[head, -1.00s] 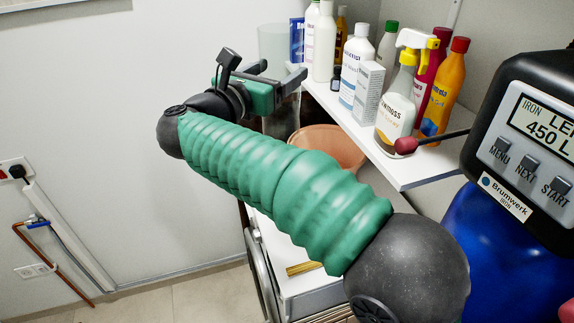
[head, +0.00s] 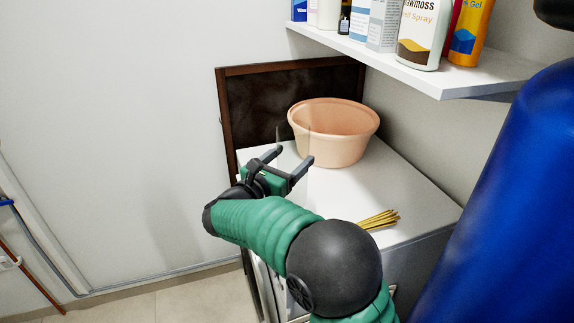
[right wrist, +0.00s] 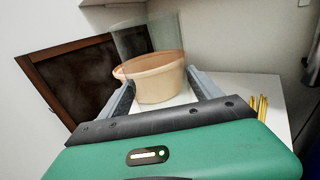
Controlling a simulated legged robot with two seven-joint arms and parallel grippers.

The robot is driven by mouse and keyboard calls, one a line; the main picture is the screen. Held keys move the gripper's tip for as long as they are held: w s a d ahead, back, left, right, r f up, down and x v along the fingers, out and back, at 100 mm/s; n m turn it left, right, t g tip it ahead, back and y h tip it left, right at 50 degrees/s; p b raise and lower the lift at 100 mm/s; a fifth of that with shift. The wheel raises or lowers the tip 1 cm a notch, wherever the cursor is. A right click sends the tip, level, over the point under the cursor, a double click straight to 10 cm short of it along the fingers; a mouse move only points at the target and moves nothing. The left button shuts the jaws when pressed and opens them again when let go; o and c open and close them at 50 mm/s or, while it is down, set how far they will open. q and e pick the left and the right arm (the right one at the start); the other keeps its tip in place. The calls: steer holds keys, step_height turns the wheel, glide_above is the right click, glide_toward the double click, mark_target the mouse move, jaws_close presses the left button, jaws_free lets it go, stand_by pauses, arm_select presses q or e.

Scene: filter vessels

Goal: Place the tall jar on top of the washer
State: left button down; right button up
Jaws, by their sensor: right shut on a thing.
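The tall jar (head: 294,152) is clear glass-like and very faint in the head view. It stands roughly upright between the fingers of my right gripper (head: 295,156), which is shut on it. In the right wrist view the jar (right wrist: 146,40) rises between the fingers, with the basin seen through it. The washer (head: 350,205) has a white top. The jar is at the left part of that top; I cannot tell whether its base touches it. My left gripper is not in view.
A peach-coloured basin (head: 340,150) stands at the back of the washer top. Yellow sticks (head: 379,219) lie near its right front. A shelf (head: 440,77) with bottles hangs above right. A dark framed board (head: 250,108) leans behind. A blue tank (head: 500,210) stands at right.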

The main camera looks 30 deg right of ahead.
steer(key=w+d+f, duration=0.4)
steer(key=w, duration=0.3)
steer(key=shift+w+f, duration=0.25)
steer(key=shift+w, duration=0.15)
steer(key=o, duration=2.1)
steer(key=shift+c, duration=0.2)
steer(key=v, duration=1.2)
